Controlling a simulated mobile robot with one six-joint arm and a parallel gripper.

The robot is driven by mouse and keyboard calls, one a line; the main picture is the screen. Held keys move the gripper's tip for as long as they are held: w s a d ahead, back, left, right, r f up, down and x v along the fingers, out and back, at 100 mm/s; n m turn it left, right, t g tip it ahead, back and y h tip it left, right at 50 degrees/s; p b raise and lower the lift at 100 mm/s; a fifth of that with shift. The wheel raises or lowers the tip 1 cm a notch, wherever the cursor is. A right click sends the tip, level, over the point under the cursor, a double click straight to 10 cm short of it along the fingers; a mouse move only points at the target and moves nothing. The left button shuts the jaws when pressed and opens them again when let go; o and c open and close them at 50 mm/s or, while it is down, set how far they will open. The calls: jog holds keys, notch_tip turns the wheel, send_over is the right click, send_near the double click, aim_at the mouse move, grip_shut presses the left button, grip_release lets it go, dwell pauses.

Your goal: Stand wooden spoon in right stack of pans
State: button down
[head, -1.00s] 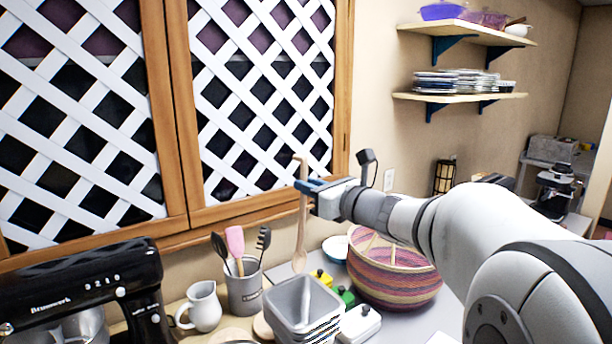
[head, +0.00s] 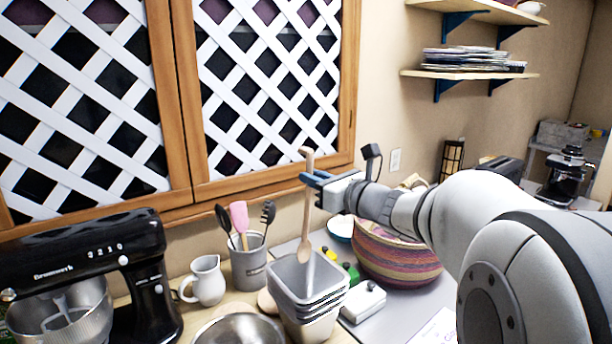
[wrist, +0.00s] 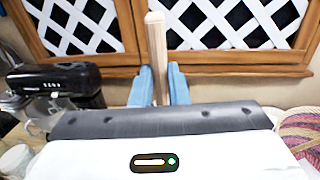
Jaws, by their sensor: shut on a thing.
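My gripper (head: 314,181) is shut on the wooden spoon (head: 306,215), gripping the upper part of its handle. The spoon hangs nearly upright, bowl end down. Its handle top (wrist: 156,60) sticks up between the blue fingers (wrist: 160,88) in the wrist view. A stack of grey square pans (head: 308,296) stands on the counter below my gripper. The spoon's bowl overlaps the back of the top pan's opening in the head view. I cannot tell whether it touches the pan. The wrist view hides the spoon's lower end and the stack.
A grey crock of utensils (head: 248,264) and a white pitcher (head: 207,283) stand left of the stack. A metal bowl (head: 238,329) is in front. A white butter dish (head: 362,302) and a woven basket (head: 400,258) are to the right. A black mixer (head: 88,262) is far left.

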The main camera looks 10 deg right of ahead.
jog(key=shift+f+b, duration=4.4)
jog(key=shift+f, duration=0.2)
jog(key=c, duration=1.3)
grip_release()
jog(key=shift+s+d, duration=0.1)
jog(key=shift+s, duration=0.05)
jog(key=b, duration=0.1)
send_near(308, 215)
